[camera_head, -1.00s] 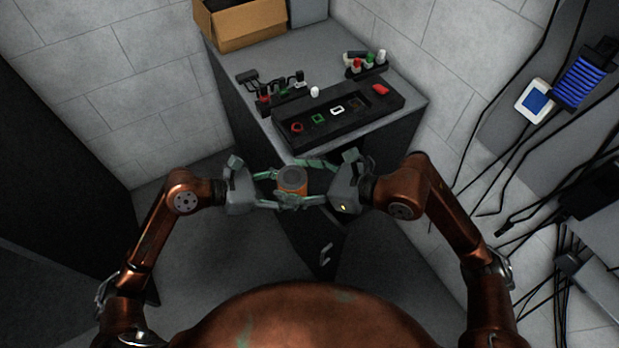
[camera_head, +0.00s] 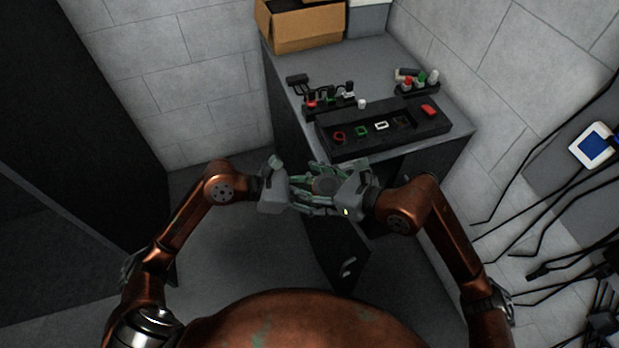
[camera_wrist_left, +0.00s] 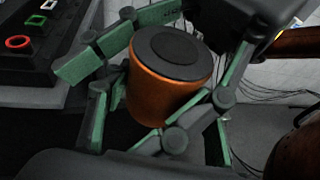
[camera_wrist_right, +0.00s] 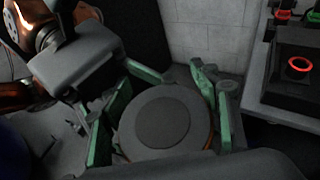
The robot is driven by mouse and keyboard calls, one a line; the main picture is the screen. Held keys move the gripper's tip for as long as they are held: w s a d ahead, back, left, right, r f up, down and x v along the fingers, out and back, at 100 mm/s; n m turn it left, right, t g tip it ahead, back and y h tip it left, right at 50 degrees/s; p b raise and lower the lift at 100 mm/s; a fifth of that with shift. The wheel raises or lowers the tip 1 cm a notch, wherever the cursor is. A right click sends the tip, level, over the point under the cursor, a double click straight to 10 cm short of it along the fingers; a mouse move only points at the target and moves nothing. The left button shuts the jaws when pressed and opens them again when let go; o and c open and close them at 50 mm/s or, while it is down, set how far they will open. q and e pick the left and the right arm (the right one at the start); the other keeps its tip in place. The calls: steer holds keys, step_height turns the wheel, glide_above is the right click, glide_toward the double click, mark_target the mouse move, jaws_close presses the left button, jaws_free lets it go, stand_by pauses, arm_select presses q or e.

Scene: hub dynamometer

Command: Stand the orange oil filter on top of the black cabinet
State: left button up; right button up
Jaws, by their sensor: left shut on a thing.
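The orange oil filter is an upright can with a dark grey top, held in the air between my two grippers. In the left wrist view the filter (camera_wrist_left: 165,95) is clear; in the right wrist view its round top (camera_wrist_right: 160,122) shows; in the head view fingers mostly hide it. My left gripper (camera_head: 310,194) is shut on the filter. My right gripper (camera_head: 328,183) has its fingers on both sides of the filter; whether they press on it cannot be told. A large black surface (camera_head: 75,120) at the left looks like the black cabinet; its top is not clearly visible.
A grey-topped bench (camera_head: 345,62) with a dark body stands ahead, bearing a black control panel (camera_head: 340,142), a cardboard box (camera_head: 300,30) and small coloured parts. Cables hang along the right wall. Grey floor (camera_head: 245,245) lies free between the black surface and the bench.

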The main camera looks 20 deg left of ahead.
steer(key=c, duration=1.2)
arm_select(q)
steer(key=o, duration=1.5)
arm_select(e)
steer(key=shift+c, duration=0.3)
arm_select(q)
steer(key=shift+w, duration=0.1)
arm_select(e)
steer(key=shift+s, duration=0.1)
jaws_close()
arm_select(q)
steer(key=shift+r, duration=0.1)
